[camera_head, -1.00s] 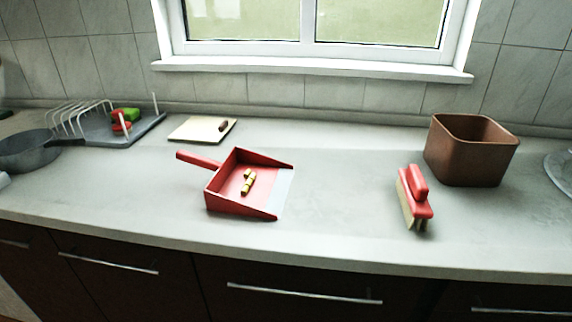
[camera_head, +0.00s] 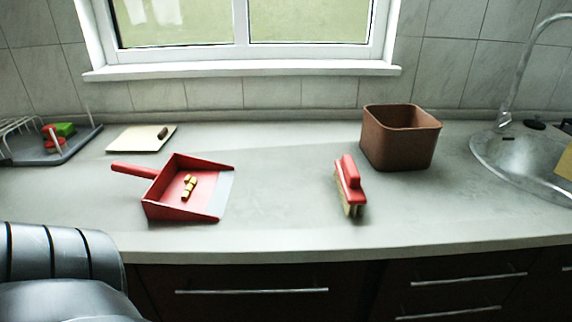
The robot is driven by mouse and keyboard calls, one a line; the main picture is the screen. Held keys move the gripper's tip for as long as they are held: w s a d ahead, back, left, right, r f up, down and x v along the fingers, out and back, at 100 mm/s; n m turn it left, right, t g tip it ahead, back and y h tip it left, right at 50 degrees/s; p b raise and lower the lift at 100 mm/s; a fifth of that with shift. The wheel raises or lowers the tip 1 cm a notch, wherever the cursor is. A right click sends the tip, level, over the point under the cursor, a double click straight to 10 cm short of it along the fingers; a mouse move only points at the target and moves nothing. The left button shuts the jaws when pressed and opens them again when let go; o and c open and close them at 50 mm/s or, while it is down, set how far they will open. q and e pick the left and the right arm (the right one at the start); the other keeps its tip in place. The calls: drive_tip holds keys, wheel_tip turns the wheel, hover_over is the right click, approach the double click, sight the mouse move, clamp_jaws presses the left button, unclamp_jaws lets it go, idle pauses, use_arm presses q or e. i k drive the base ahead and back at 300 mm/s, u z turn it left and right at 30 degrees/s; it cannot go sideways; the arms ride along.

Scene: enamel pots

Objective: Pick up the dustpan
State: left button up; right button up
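The red dustpan (camera_head: 165,205) lies on the grey counter, left of the middle of the head view. Its handle (camera_head: 134,170) points to the left and its pale front lip faces right. Several small yellow pieces (camera_head: 188,187) lie inside it. My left arm shows at the lower left, in front of the counter and apart from the dustpan. Neither of my grippers is in view.
A red brush (camera_head: 349,185) lies right of the dustpan. A brown bin (camera_head: 399,140) stands behind it, left of a round metal sink (camera_head: 490,160). A cutting board (camera_head: 128,139) and a dish rack (camera_head: 40,148) are at the back left. The counter between dustpan and brush is clear.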

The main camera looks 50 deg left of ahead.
sight(206, 201)
drive_tip(key=z, duration=1.25)
drive_tip(key=k, duration=1.2)
drive_tip(key=u, duration=0.8)
